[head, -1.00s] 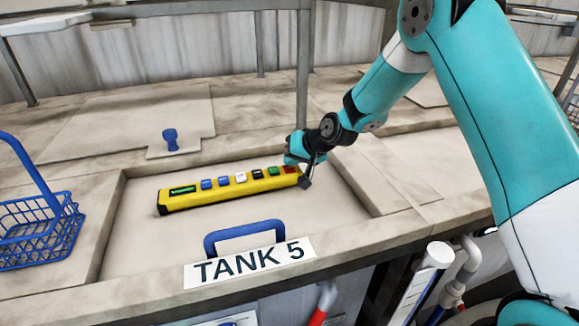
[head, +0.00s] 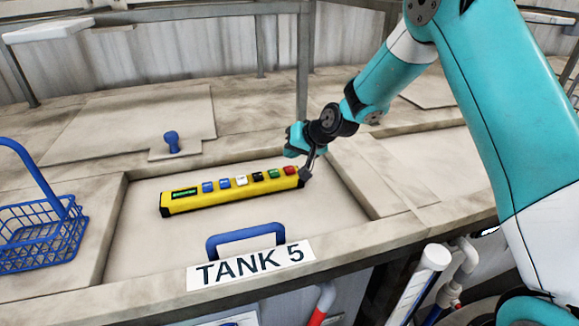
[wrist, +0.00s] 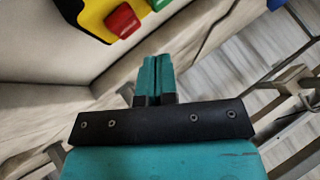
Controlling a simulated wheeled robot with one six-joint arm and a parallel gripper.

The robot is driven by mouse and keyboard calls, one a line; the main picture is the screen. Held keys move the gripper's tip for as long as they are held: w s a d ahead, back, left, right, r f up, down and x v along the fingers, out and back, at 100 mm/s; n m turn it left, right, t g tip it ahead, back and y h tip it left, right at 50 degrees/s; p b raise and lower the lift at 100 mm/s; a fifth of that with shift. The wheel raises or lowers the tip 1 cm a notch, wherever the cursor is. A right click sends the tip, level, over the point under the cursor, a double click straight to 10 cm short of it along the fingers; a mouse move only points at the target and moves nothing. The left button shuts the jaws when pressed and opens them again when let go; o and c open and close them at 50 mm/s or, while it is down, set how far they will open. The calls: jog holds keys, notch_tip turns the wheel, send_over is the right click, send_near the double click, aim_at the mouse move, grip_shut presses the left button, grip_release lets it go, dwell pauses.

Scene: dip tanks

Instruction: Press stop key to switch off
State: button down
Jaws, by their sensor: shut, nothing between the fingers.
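A yellow control box (head: 230,197) with a row of coloured keys lies on the tank 5 lid. The red key (head: 290,170) is at its right end, beside a green key (head: 274,174). A small green-lit display (head: 185,194) is at the left end; its text is too small to read. My gripper (head: 291,152) is above and behind the red key, apart from it as far as I can tell. In the wrist view its teal fingers (wrist: 153,75) are together and empty, with the red key (wrist: 122,20) up and to their left.
A blue lid handle (head: 246,236) and a TANK 5 label (head: 250,265) are in front of the box. A blue wire basket (head: 40,232) stands at left. A blue knob (head: 172,142) is behind. A grey post (head: 304,70) rises behind my gripper.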

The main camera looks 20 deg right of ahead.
aim_at(291, 168)
jog(key=shift+r+p, duration=0.75)
jog(key=shift+r, duration=0.95)
